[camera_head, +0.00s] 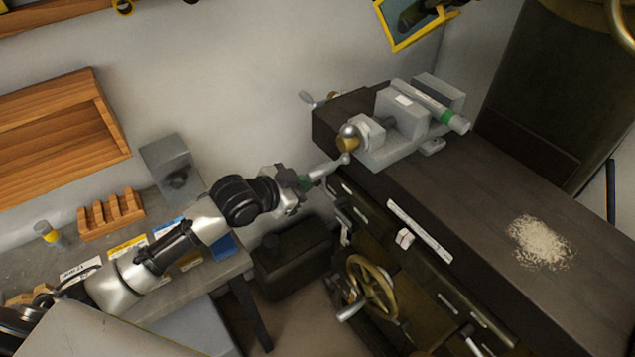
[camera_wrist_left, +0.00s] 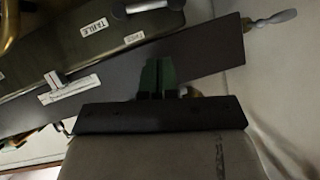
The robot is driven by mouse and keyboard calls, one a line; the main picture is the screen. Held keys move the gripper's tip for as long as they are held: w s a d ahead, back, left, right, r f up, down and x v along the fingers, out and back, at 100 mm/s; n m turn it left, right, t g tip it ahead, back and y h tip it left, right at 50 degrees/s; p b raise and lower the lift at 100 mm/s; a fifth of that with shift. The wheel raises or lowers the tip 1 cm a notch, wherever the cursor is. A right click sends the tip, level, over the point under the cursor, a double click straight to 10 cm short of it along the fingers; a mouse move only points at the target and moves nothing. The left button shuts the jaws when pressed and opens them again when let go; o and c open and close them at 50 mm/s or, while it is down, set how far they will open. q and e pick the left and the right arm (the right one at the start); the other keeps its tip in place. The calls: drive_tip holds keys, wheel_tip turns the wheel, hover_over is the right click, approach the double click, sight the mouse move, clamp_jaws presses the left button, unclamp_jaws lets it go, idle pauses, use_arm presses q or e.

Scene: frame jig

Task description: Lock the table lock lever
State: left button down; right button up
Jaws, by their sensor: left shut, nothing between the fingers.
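A silver lever (camera_head: 343,226) hangs at the front of the dark machine table (camera_head: 475,195), below its edge near the left end. I cannot tell for certain that it is the table lock lever, or its lock state. In the left wrist view a metal handle (camera_wrist_left: 150,5) shows beside a label reading like "TABLE" (camera_wrist_left: 95,27). My left gripper (camera_head: 305,183) is shut and empty, just left of the table's near left corner and below the vise handle. Its green fingers show in the left wrist view (camera_wrist_left: 157,76), in front of the table side. My right gripper is out of view.
A grey vise (camera_head: 402,118) with a ball-ended handle (camera_head: 350,131) sits on the table. A gold handwheel (camera_head: 371,287) is below its front. A pile of shavings (camera_head: 540,242) lies on the table. A bench with a wooden rack (camera_head: 111,216) stands left.

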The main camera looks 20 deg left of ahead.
use_arm(q)
drive_tip(key=w+f, duration=0.1)
drive_tip(key=w+d+f+p, duration=0.1)
drive_tip(key=w, duration=0.1)
drive_tip(key=w+d+f, duration=0.1)
drive_tip(key=f, duration=0.1)
drive_tip(key=shift+w, duration=0.2)
drive_tip(key=shift+w+a+f, duration=0.15)
drive_tip(key=shift+f, duration=0.55)
drive_tip(key=shift+w+a+f+b, duration=0.15)
drive_tip(key=shift+f+b, duration=0.6)
drive_tip(key=shift+f, duration=0.15)
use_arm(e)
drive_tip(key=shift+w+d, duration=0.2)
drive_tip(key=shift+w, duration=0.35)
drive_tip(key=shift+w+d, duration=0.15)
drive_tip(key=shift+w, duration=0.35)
